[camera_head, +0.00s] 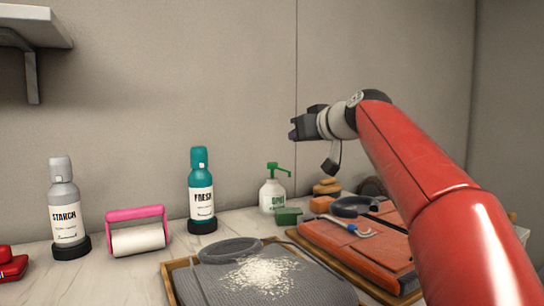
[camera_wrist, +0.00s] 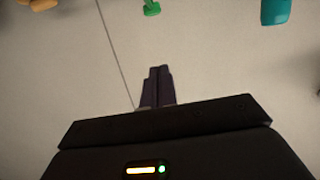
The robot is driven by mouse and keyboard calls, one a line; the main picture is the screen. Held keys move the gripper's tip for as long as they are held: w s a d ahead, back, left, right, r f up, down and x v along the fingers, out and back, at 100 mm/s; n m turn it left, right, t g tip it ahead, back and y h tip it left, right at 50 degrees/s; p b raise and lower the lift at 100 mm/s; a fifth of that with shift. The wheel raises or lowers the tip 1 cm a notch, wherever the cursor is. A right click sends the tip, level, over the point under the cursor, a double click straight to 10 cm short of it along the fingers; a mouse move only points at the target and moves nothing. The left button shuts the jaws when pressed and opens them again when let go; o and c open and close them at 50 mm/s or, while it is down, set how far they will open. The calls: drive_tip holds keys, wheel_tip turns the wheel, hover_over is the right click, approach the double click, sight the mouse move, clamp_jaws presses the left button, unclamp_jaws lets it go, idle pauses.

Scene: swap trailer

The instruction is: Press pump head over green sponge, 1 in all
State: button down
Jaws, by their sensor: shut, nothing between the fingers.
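The white pump bottle (camera_head: 272,196) with a green pump head (camera_head: 277,168) stands upright on the counter near the wall. Its spout points right in the head view. The green sponge (camera_head: 288,216) lies on the counter just in front of the bottle, slightly to the right. In the wrist view a green part of the pump head (camera_wrist: 151,8) shows at the top edge; the sponge is not seen there. My gripper (camera_head: 293,128) is shut and empty, in the air above the bottle and a little to its right. It also shows in the wrist view (camera_wrist: 160,70).
A teal FRESH bottle (camera_head: 202,190), a pink-handled roller (camera_head: 137,232) and a grey STARCH bottle (camera_head: 66,208) stand to the left. A grey cloth tray (camera_head: 205,285) with white grains is in front. Orange folded fabric (camera_head: 345,245) lies at right. The air around my gripper is clear.

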drive_tip(key=p, duration=0.3)
hover_over(275, 165)
drive_tip(key=s, duration=0.1)
drive_tip(key=shift+s+d+f, duration=0.1)
drive_tip(key=shift+d+f, duration=0.15)
drive_tip(key=shift+f, duration=0.3)
drive_tip(key=shift+s+d+f, duration=0.1)
drive_tip(key=shift+d+f, duration=0.1)
drive_tip(key=shift+f, duration=0.3)
wheel_tip(275, 165, down, 4)
drive_tip(key=shift+w+a+r+b, duration=0.1)
drive_tip(key=shift+w+r+b, duration=0.1)
drive_tip(key=shift+b, duration=0.5)
drive_tip(key=shift+f, duration=0.4)
drive_tip(key=shift+f+b, duration=1)
drive_tip(key=shift+b, duration=0.05)
wheel_tip(275, 165, up, 4)
drive_tip(key=p, duration=0.3)
drive_tip(key=shift+s, duration=0.1)
drive_tip(key=b+v, duration=0.3)
drive_tip(key=v, duration=0.7)
drive_tip(key=shift+r, duration=0.15)
